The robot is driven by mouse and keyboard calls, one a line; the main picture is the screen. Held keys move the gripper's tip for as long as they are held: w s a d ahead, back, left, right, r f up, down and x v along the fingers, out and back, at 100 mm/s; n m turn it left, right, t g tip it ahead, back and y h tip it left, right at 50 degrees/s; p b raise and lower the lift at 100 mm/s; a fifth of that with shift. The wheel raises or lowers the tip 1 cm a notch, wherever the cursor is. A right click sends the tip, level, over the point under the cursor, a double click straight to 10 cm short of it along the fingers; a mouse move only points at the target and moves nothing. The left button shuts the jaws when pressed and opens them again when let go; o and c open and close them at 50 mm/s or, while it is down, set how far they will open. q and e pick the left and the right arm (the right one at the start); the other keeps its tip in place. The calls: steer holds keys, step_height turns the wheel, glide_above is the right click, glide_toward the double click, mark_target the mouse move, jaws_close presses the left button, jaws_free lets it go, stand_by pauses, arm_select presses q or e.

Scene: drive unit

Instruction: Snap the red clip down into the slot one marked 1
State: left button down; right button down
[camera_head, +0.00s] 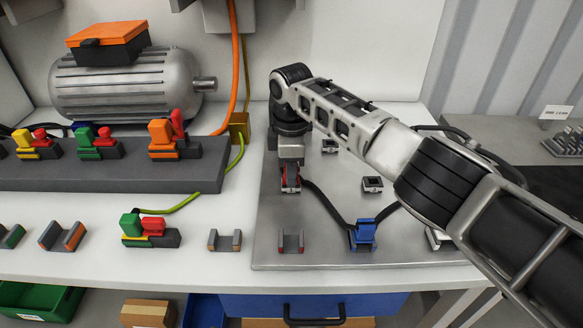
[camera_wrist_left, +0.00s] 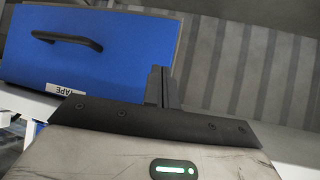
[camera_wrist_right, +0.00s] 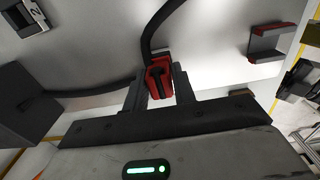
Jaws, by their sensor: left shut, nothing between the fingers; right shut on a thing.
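My right gripper (camera_head: 290,180) points down over the grey plate (camera_head: 335,258) and is shut on the red clip (camera_wrist_right: 159,78), with a finger on each side of it. A black cable runs from the clip. In the head view the clip is mostly hidden by the gripper; I cannot tell whether it touches the plate. A small slot (camera_head: 372,184) right of the gripper shows a 2 in the right wrist view (camera_wrist_right: 36,12). Another slot (camera_head: 330,146) lies farther back, its mark unreadable. My left gripper (camera_wrist_left: 162,88) is shut and empty, outside the head view.
An empty red-edged holder (camera_head: 290,242) and a blue clip (camera_head: 363,236) with the cable stand at the plate's front. A grey rail (camera_head: 110,170) with coloured clips and a motor (camera_head: 125,88) are at left. A blue drawer (camera_wrist_left: 110,55) labelled TAPE faces the left gripper.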

steer(key=shift+f, duration=0.2)
steer(key=c, duration=1.1)
jaws_free()
steer(key=shift+o, duration=0.2)
steer(key=shift+r, duration=0.1)
